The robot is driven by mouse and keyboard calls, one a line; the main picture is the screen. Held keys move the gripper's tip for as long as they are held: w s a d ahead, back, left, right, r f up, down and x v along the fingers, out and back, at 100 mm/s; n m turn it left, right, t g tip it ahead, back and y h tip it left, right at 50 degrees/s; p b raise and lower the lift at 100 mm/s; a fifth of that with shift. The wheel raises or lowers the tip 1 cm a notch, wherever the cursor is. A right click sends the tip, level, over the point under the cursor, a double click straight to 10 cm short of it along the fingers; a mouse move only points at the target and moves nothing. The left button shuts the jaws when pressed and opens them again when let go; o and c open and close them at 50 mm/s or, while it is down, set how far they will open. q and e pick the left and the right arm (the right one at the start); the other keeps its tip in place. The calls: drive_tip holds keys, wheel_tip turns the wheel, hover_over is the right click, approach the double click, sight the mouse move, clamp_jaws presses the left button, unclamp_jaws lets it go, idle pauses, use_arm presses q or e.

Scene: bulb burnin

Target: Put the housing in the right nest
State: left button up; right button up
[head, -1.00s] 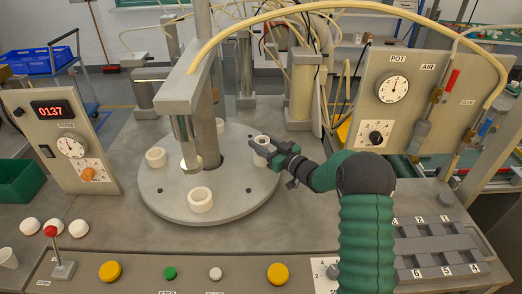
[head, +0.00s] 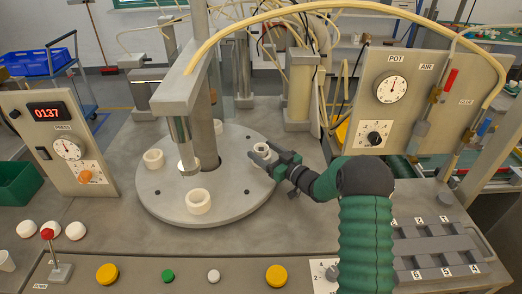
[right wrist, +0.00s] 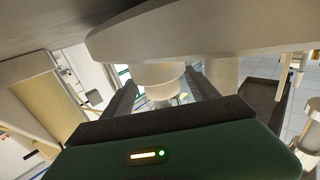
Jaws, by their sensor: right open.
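A white ring-shaped piece (head: 261,148) stands upright at the right side of the round grey turntable (head: 222,212). I cannot tell whether this is the housing, the nest or both together. In the right wrist view, a white round piece (right wrist: 160,76) shows between the two spread fingers (right wrist: 163,100). My left gripper is not in view.
The press head (head: 188,155) hangs over the turntable, beside its central column. The POT and AIR panel (head: 390,100) stands at the right. A slotted grey tray (head: 440,250) lies front right. White domes (head: 75,230) and a red-knobbed lever (head: 48,240) are front left.

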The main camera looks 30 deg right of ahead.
drive_tip(key=s, duration=0.3)
drive_tip(key=s+d, duration=0.1)
drive_tip(key=s, duration=0.3)
drive_tip(key=s+d, duration=0.1)
drive_tip(key=s, duration=0.2)
drive_tip(key=shift+s+r, duration=0.1)
drive_tip(key=shift+s, duration=0.2)
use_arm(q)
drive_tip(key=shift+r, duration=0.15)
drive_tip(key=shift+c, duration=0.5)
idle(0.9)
